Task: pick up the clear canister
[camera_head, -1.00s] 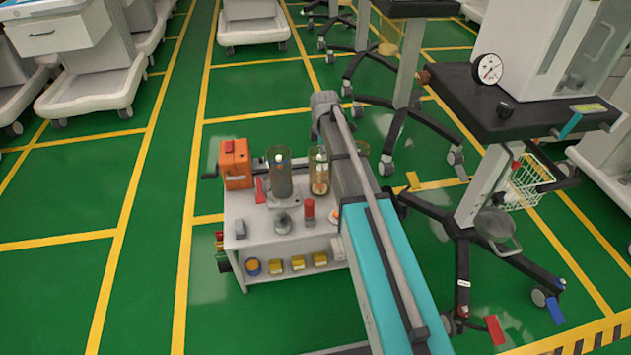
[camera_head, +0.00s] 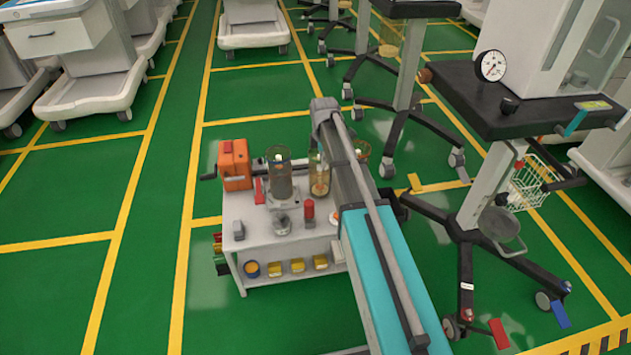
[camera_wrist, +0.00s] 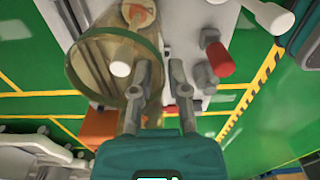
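In the head view, clear canisters stand on the small white cart. One canister (camera_head: 279,177) stands on a pale base, a second canister (camera_head: 318,178) is just left of my arm and partly covered by it, and another canister (camera_head: 362,150) is mostly hidden behind the arm. In the wrist view a clear, amber-tinted canister (camera_wrist: 92,62) with a white part inside is at the left. My gripper (camera_wrist: 157,72) is open, with its left finger overlapping the canister's right side. I cannot tell whether they touch. The arm hides my gripper in the head view.
An orange box (camera_head: 236,166) with a crank stands at the cart's left, and a red-topped part (camera_head: 308,210) near its front. Yellow bins (camera_head: 275,268) sit on the lower shelf. A dark-topped stand (camera_head: 455,95) with a gauge is to the right. Green floor is free at left.

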